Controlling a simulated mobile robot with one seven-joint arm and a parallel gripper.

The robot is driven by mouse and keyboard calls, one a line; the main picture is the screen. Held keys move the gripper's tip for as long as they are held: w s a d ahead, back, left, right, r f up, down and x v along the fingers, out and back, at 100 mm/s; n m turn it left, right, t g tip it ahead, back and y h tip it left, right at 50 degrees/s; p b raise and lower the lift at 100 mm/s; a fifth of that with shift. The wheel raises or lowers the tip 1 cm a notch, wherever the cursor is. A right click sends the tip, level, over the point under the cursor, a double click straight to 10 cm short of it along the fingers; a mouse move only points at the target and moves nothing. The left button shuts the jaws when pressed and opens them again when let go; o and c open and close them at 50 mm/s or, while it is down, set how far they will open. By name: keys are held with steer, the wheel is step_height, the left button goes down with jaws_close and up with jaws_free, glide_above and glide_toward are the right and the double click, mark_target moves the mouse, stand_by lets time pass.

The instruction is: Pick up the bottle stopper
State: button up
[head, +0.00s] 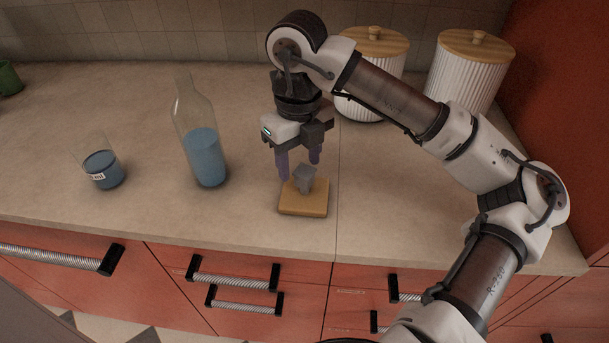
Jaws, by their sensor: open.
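The bottle stopper (304,177) is a small grey faceted piece. It sits on a small square wooden block (302,204) near the front edge of the counter. My gripper (299,170) points down just above and behind it, with its purple fingers apart. The left finger is beside the stopper's left and the right finger is behind its upper right. Whether the stopper lies fully between the fingers cannot be told from this view. A clear glass bottle (203,145) with blue liquid stands open-topped to the left.
A glass with blue liquid (103,170) stands at the left. Two white ribbed canisters (462,78) with wooden lids stand at the back right. A green object (9,79) is at the far left edge. Red drawers (235,287) lie below the counter edge.

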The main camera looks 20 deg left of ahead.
mark_target(303, 169)
steer(key=shift+d+f+p, duration=0.15)
steer(key=shift+f+p, duration=0.25)
steer(key=shift+f, duration=0.8)
steer(key=shift+d+f+p, duration=0.15)
steer(key=shift+f+p, duration=0.2)
steer(key=shift+f, duration=0.8)
steer(key=shift+c, duration=0.2)
steer(key=c, duration=1)
